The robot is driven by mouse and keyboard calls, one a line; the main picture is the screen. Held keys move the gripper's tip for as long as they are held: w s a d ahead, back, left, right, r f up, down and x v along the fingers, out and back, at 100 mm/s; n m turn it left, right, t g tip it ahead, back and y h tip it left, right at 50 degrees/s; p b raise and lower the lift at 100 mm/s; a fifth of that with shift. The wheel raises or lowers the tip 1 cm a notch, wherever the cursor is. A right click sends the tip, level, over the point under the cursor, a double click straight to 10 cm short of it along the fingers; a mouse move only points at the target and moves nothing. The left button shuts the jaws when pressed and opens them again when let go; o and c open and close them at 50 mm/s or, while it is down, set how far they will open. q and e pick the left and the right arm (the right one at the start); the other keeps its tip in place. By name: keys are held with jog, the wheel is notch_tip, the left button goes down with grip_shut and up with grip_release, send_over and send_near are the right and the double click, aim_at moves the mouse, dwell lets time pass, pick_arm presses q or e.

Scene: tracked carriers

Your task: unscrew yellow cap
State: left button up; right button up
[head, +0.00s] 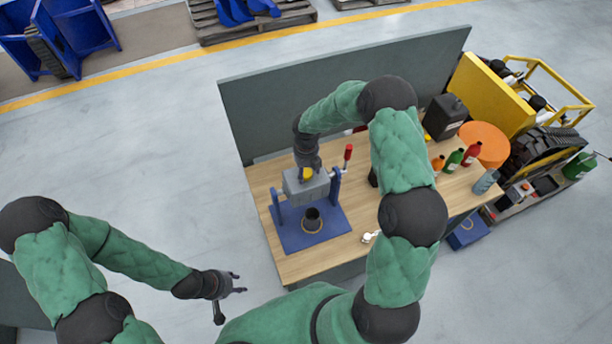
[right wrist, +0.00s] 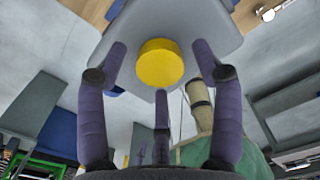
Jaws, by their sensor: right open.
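The yellow cap (head: 308,174) sits on top of a grey block (head: 305,190) carried by a blue stand (head: 290,238) on the wooden table. In the right wrist view the cap (right wrist: 160,63) is a round yellow disc on the grey face. My right gripper (head: 306,165) is over the block; in the right wrist view its purple fingers (right wrist: 160,72) are open and spread around the cap, with gaps visible. Whether any fingertip touches it is unclear. My left gripper (head: 238,284) is open and empty, left of the table over the floor.
A red-knobbed lever (head: 348,153) rises beside the block, and a dark cup (head: 312,218) stands below it. Several bottles (head: 455,160), a black canister (head: 444,116) and an orange disc (head: 485,143) are at the right. A grey panel (head: 330,85) closes the back.

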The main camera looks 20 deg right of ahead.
jog(key=m+b, duration=0.2)
jog(key=m, duration=0.1)
jog(key=shift+f+m, duration=0.1)
jog(key=shift+m, duration=0.2)
jog(key=shift+m+b, duration=0.3)
jog(key=shift+m, duration=0.7)
jog(key=shift+m+b, duration=0.85)
jog(key=shift+m, duration=0.35)
jog(key=m+b, duration=0.2)
jog(key=m, duration=0.2)
jog(key=shift+m, duration=0.3)
jog(key=m+b, duration=0.1)
jog(key=m, duration=0.1)
jog(key=shift+m, duration=0.4)
jog(key=m+b, duration=0.2)
jog(key=m, duration=0.1)
jog(key=shift+m+b, duration=0.35)
jog(key=shift+m, duration=0.05)
jog(key=m+b, duration=0.2)
jog(key=m, duration=0.2)
jog(key=shift+m, duration=0.9)
